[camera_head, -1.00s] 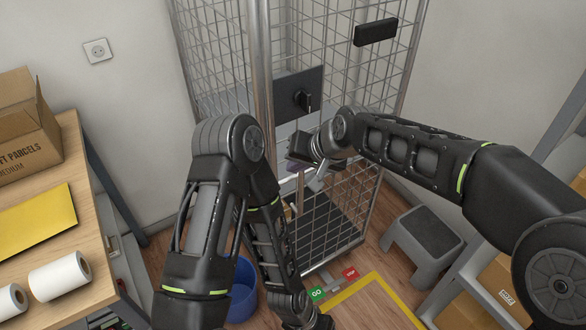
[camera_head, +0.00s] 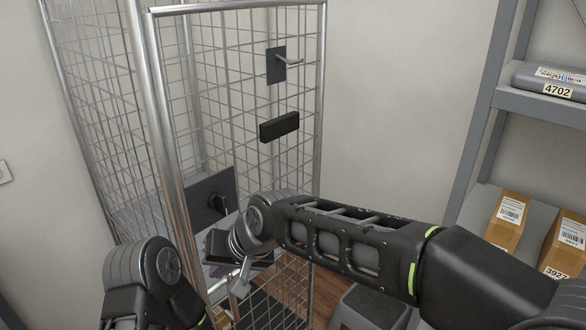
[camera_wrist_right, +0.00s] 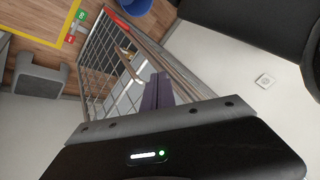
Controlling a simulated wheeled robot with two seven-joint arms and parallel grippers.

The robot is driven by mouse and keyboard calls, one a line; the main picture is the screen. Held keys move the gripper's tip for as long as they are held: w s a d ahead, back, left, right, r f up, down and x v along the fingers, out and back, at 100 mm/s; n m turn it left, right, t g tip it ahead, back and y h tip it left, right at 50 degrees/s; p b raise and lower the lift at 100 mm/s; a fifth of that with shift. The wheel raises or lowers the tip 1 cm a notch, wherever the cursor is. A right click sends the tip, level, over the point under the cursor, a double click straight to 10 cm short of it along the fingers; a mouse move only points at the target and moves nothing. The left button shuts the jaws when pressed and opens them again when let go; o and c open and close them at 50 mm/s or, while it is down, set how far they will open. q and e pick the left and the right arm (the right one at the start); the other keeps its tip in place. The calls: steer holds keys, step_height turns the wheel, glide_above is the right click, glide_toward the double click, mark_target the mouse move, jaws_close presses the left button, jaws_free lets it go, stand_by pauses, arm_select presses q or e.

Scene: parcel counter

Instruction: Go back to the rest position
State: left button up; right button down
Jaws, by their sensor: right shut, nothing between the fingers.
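My right arm reaches in from the right in the head view. The wrist partly hides the gripper there. In the right wrist view its fingers (camera_wrist_right: 158,90) are together and empty, with the cage mesh beyond them. My left arm shows only as a bent joint at the lower left of the head view. Its gripper is out of view.
The tall cage (camera_head: 321,60) has a black handle (camera_head: 279,126) and a lever plate (camera_head: 276,66). A grey shelf (camera_head: 515,101) with parcels (camera_head: 508,218) stands at right. A grey step stool (camera_head: 365,308) is under my right forearm. The wrist view shows a blue bin (camera_wrist_right: 134,6).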

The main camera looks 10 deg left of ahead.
steer(key=d+f+m+h, duration=0.1)
steer(key=d+f, duration=0.5)
steer(key=f, duration=0.3)
steer(key=w+d+f+m, duration=0.1)
steer(key=d+f, duration=0.5)
steer(key=f, duration=0.3)
steer(key=d+f+m+h, duration=0.1)
steer(key=d+f, duration=0.5)
steer(key=f, duration=0.4)
steer(key=s+d+f+m+g, duration=0.1)
steer(key=s+d+f, duration=0.5)
steer(key=s, duration=0.3)
steer(key=s+d+f+m+g, duration=0.1)
steer(key=s+d+f+m, duration=0.1)
steer(key=s+d+f, duration=0.4)
steer(key=s+f, duration=0.2)
steer(key=s, duration=0.1)
steer(key=shift+s+d, duration=0.25)
steer(key=shift+d, duration=0.1)
arm_select(q)
steer(key=shift+c, duration=0.2)
